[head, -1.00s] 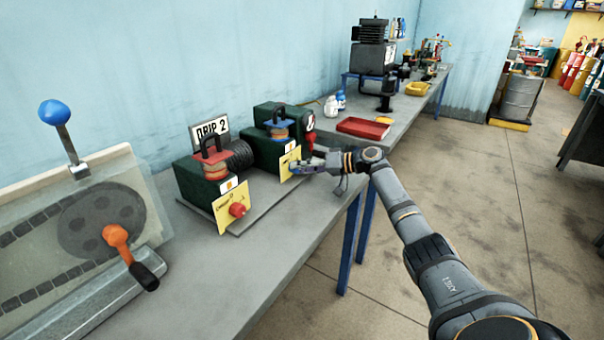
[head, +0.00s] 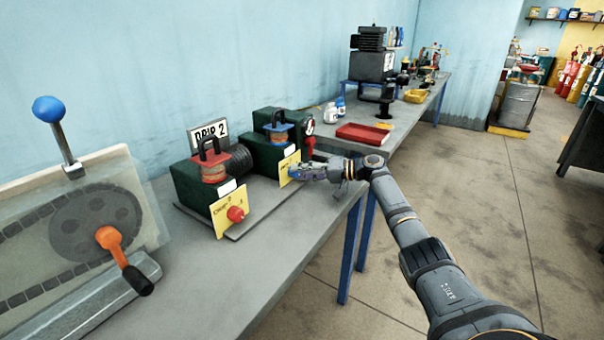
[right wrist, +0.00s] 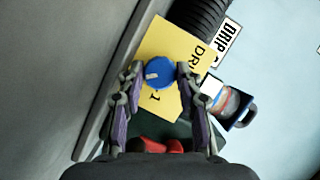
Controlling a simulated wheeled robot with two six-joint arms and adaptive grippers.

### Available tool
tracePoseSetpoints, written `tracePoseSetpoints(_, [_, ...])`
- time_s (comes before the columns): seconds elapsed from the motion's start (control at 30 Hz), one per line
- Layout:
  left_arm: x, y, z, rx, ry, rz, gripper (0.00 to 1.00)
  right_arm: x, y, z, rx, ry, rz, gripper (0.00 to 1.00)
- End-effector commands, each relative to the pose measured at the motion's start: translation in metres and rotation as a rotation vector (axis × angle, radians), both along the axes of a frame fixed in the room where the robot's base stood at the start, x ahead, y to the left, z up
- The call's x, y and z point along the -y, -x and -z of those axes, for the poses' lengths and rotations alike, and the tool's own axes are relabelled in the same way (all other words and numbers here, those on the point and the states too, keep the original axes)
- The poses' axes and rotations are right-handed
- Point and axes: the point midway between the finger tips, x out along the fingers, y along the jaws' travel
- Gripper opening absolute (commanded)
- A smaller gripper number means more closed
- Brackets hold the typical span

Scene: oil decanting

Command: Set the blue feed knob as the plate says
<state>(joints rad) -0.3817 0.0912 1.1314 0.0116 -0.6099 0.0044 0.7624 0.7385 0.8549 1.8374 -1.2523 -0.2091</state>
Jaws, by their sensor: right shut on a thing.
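The blue feed knob (right wrist: 159,72) sits on a yellow plate (right wrist: 183,45) with printed marks, among them a "1". A pale pointer mark shows on the knob's face. My right gripper (right wrist: 158,75) has its two fingers on either side of the knob and is shut on it. In the head view my right gripper (head: 305,172) reaches in from the right and covers part of the knob and its yellow plate (head: 289,166). My left gripper is not in view.
A red knob (head: 236,214) on another yellow plate (head: 226,208) stands to the left. An orange crank (head: 112,242) and a blue-topped lever (head: 50,110) are at far left. The bench front (head: 230,280) is clear.

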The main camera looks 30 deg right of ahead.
Motion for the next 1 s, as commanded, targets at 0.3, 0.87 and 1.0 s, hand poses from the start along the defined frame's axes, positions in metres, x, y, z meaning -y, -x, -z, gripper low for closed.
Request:
tracePoseSetpoints(0.3, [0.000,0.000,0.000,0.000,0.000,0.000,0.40,0.000,0.000,0.001,-0.001,0.001,0.000,0.45])
tracePoseSetpoints(0.87, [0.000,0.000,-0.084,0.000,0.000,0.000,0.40,-0.008,0.004,-0.015,0.343,0.837,-0.007,0.45])
tracePoseSetpoints(1.0, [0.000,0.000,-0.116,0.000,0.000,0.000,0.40,-0.010,0.005,-0.015,0.476,1.156,-0.005,0.45])
